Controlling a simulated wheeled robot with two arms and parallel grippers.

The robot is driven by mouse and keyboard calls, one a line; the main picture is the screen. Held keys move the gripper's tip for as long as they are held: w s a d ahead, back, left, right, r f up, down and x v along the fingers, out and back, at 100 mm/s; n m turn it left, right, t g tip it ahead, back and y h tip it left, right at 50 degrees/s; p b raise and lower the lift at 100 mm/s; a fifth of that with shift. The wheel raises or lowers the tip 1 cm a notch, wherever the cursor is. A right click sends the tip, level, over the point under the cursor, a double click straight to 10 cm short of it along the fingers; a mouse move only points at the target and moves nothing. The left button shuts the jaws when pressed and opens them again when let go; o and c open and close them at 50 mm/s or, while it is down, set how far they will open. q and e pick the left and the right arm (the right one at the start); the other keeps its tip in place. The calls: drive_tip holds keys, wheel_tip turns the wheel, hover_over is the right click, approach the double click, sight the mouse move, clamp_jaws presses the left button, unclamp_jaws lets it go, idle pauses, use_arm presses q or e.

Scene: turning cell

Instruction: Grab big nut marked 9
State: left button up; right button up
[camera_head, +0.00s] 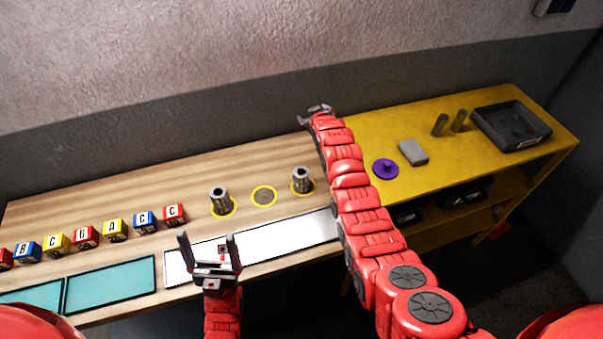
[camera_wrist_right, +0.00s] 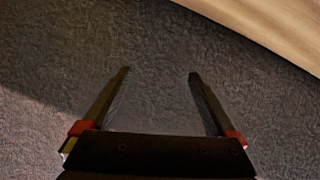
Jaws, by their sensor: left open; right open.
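No mark 9 is readable on anything in view. Two grey metal pieces with holes in their tops stand upright on the wooden table: a left one (camera_head: 220,200) and a right one (camera_head: 301,180), each within a yellow ring. I cannot tell if either is the big nut. My left gripper (camera_head: 207,237) is open and empty above the table's front, nearer than the left metal piece. My right gripper (camera_head: 318,110) is at the table's back edge. In the right wrist view, the right gripper (camera_wrist_right: 159,73) is open and empty, with the grey wall beyond.
A yellow ring (camera_head: 264,196) with nothing standing on it lies between the metal pieces. Lettered cubes (camera_head: 115,229) line the left side, behind teal mats (camera_head: 110,281). The yellow bench (camera_head: 385,135) holds a purple disc (camera_head: 386,169), grey block (camera_head: 413,152), two posts and dark tray (camera_head: 512,126).

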drive_tip(key=s+a+r+n+g+h, duration=0.1)
drive_tip(key=s+a+r+n+g, duration=0.1)
drive_tip(key=s+r+g, duration=0.55)
drive_tip(key=s+a+r+n+g+h, duration=0.15)
drive_tip(key=s+r+g, duration=0.3)
drive_tip(key=s, duration=0.65)
drive_tip(key=b, duration=1)
hover_over(301, 172)
wheel_tip(301, 172, down, 11)
drive_tip(key=shift+f, duration=0.15)
drive_tip(key=shift+w+f+p, duration=0.15)
drive_tip(key=shift+f+p, duration=0.2)
drive_tip(key=shift+p, duration=0.45)
drive_tip(key=shift+f, duration=0.3)
drive_tip(key=shift+d+f+p, duration=0.1)
drive_tip(key=shift+f+p, duration=0.15)
drive_tip(key=shift+p, duration=0.2)
wheel_tip(301, 172, down, 4)
drive_tip(key=shift+r+p, duration=0.15)
drive_tip(key=shift+p, duration=0.85)
drive_tip(key=shift+f, duration=0.5)
clamp_jaws()
